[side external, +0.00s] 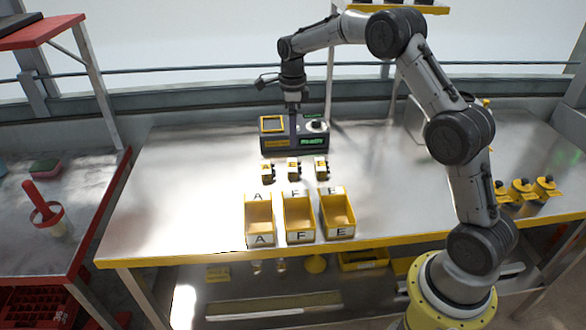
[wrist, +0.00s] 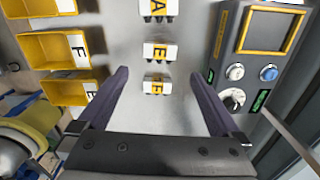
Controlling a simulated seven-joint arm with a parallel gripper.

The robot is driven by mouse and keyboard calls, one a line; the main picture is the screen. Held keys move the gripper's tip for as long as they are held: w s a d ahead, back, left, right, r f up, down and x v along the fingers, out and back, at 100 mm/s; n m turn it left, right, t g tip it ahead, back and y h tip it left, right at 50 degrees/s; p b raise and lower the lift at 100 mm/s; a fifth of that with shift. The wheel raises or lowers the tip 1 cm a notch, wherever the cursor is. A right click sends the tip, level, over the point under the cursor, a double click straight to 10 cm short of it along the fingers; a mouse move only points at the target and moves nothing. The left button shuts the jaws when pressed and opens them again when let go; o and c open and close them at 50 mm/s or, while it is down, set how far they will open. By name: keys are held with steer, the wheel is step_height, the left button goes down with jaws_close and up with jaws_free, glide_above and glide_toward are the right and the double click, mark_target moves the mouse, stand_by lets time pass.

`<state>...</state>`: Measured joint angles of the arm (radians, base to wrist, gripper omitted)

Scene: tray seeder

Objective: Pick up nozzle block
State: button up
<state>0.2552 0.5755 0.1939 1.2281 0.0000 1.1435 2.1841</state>
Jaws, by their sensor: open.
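Three small white-and-yellow nozzle blocks stand in a row on the metal table: left block (side external: 267,172), middle block (side external: 293,169) and right block (side external: 321,168). In the wrist view, the top block (wrist: 158,9) reads A; the letters on the middle block (wrist: 160,51) and lowest block (wrist: 158,83) are hard to tell apart. My gripper (side external: 293,140) points down behind the row, in front of the grey machine. Its jaws are open and empty. In the wrist view my gripper (wrist: 159,78) frames the lowest block between its fingertips, apparently from above; contact is not visible.
Yellow bins marked A (side external: 260,239), F (side external: 299,236) and E (side external: 340,232) stand nearer the front edge. The grey machine (side external: 268,143) with knobs and a screen stands behind the blocks. Yellow parts (side external: 521,187) sit at right. The table's left side is clear.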

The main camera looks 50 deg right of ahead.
mark_target(293, 164)
step_height(293, 164, down, 12)
steer(key=shift+s+r, duration=0.1)
steer(key=shift+r, duration=0.05)
stand_by(0.4)
steer(key=shift+r, duration=0.1)
steer(key=c, duration=1.3)
steer(key=shift+r, duration=0.1)
